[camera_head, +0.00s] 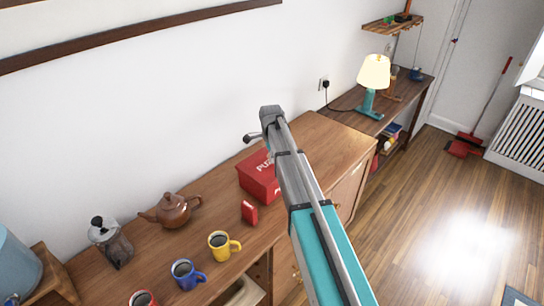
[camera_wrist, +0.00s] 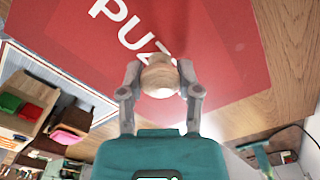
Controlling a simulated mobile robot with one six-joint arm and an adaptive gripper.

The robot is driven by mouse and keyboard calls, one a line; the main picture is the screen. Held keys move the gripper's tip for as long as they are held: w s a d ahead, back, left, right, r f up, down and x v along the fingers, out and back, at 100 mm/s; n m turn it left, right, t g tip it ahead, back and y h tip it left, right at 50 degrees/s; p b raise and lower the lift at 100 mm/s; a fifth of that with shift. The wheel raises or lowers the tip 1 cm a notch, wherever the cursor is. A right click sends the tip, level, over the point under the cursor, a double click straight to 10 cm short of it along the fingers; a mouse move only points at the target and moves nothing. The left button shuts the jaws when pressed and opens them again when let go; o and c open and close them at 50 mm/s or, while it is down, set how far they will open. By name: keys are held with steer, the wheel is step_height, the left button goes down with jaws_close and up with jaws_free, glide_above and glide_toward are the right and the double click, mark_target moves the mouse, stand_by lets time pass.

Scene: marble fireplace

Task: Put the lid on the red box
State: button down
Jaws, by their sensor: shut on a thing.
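The red box (camera_head: 258,182) with white lettering sits on the wooden sideboard, partly behind my arm. My gripper (camera_head: 262,140) is over the box at the end of the arm. In the wrist view my gripper (camera_wrist: 161,82) is shut on a round pale wooden knob (camera_wrist: 160,76). Right behind the knob is a red panel with the white letters "PUZ", which looks like the lid (camera_wrist: 75,40). The lid appears at the top of the box, but I cannot tell whether it is seated or held slightly above. The lid's middle is hidden by the knob and fingers.
Yellow mug (camera_head: 220,245), blue mug (camera_head: 184,274), teapot (camera_head: 172,211) and moka pot (camera_head: 109,241) are to the left. A lamp (camera_head: 373,78) stands on the farther table. The sideboard's right end (camera_head: 335,145) is clear.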

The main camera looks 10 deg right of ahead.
steer(key=shift+c, duration=1.1)
jaws_free()
steer(key=shift+r, duration=0.15)
steer(key=shift+s+r+p, duration=0.1)
steer(key=shift+r+p, duration=3.3)
steer(key=shift+p, duration=0.1)
steer(key=shift+c, duration=0.2)
jaws_close()
steer(key=shift+f+b, duration=2.45)
steer(key=shift+f, duration=0.05)
steer(key=shift+r, duration=0.25)
